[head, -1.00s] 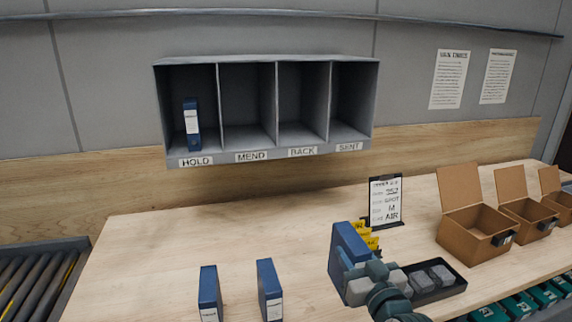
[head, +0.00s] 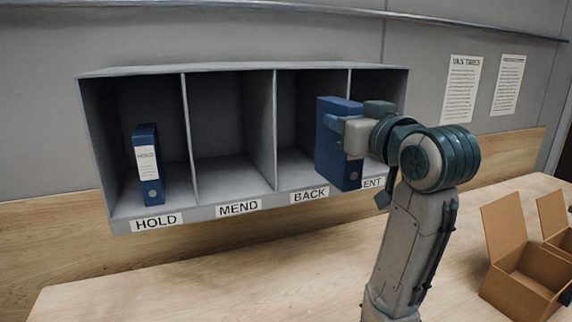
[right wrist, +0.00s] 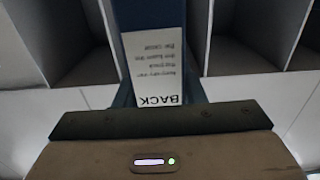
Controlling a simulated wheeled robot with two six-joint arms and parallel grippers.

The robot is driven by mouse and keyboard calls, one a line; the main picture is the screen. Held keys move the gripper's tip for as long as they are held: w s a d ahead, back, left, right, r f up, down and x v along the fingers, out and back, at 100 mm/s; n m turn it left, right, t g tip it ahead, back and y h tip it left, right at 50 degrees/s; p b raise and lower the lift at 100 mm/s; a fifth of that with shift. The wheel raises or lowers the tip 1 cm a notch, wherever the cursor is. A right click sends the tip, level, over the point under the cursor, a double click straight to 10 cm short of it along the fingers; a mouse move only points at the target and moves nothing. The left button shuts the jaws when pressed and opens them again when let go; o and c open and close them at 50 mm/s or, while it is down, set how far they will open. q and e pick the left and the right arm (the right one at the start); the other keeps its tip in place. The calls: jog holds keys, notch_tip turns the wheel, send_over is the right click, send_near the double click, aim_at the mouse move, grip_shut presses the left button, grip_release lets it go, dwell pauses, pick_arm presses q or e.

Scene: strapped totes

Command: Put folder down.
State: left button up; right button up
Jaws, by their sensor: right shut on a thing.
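My right gripper (head: 350,122) is shut on a blue folder (head: 338,155), raised at the right half of the wall rack (head: 240,68). The folder is upright, across the divider between the BACK and SENT compartments as seen from the head. It overlaps the rack's front edge and part of the SENT label; how deep it reaches is unclear. In the right wrist view the folder (right wrist: 150,20) carries a white label (right wrist: 156,70) reading BACK, upside down. My left gripper is not in view.
Another blue folder (head: 148,165) stands in the HOLD compartment. MEND (head: 230,150) is empty. Open cardboard boxes (head: 525,270) stand on the wooden bench (head: 200,275) at the right. Dividers stand close to the held folder.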

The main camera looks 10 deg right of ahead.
aim_at(325, 106)
jog(key=w+p, duration=0.1)
jog(key=w, duration=0.1)
jog(key=w+a+r+p, duration=0.1)
jog(key=w, duration=0.5)
jog(key=shift+a+r+p, duration=0.15)
jog(key=shift+a+p, duration=0.15)
jog(key=shift+p, duration=0.1)
jog(key=w+a+p, duration=0.2)
jog(key=w+p, duration=0.2)
jog(key=w, duration=0.6)
pick_arm(q)
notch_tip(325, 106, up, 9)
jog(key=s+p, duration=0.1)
jog(key=p, duration=0.1)
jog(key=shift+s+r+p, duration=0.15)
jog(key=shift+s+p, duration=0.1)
jog(key=shift+p, duration=0.1)
pick_arm(e)
notch_tip(325, 106, down, 7)
jog(key=shift+w+f, duration=0.2)
jog(key=shift+w, duration=0.05)
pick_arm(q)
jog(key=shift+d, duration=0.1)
pick_arm(e)
jog(key=shift+f, duration=0.2)
jog(key=o, duration=1.1)
jog(key=shift+r, duration=0.15)
